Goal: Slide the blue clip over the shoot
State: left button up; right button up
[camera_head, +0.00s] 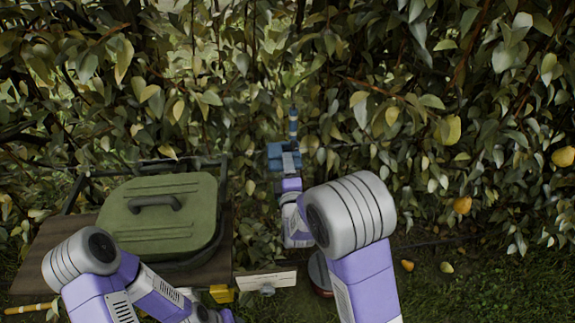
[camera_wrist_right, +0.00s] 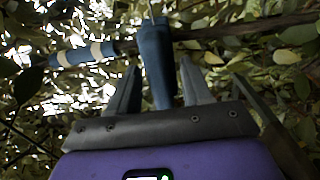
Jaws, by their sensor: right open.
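The blue clip (camera_wrist_right: 154,62) stands between the fingers of my right gripper (camera_wrist_right: 158,85) in the right wrist view. Its top reaches a thin branch. The fingers are apart, and whether they touch the clip is unclear. A rod-like shoot with blue and cream bands (camera_wrist_right: 82,54) runs left from near the clip's upper part. In the head view the banded piece (camera_head: 293,122) stands just beyond my right gripper (camera_head: 287,158), with blue at the gripper's tip. Leaves hide whether the clip encloses the shoot.
A green lidded case (camera_head: 110,217) sits on a wooden board (camera_head: 45,262) at left. Dense foliage fills the back. Pears hang at right, one (camera_head: 563,156) near the edge. Fallen pears (camera_head: 446,267) lie on the grass. A yellow object (camera_head: 222,293) is at the board's front.

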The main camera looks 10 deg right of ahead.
jog(key=s, duration=0.6)
jog(key=shift+s+a+p, duration=0.3)
jog(key=shift+a+p, duration=0.05)
jog(key=shift+p, duration=0.05)
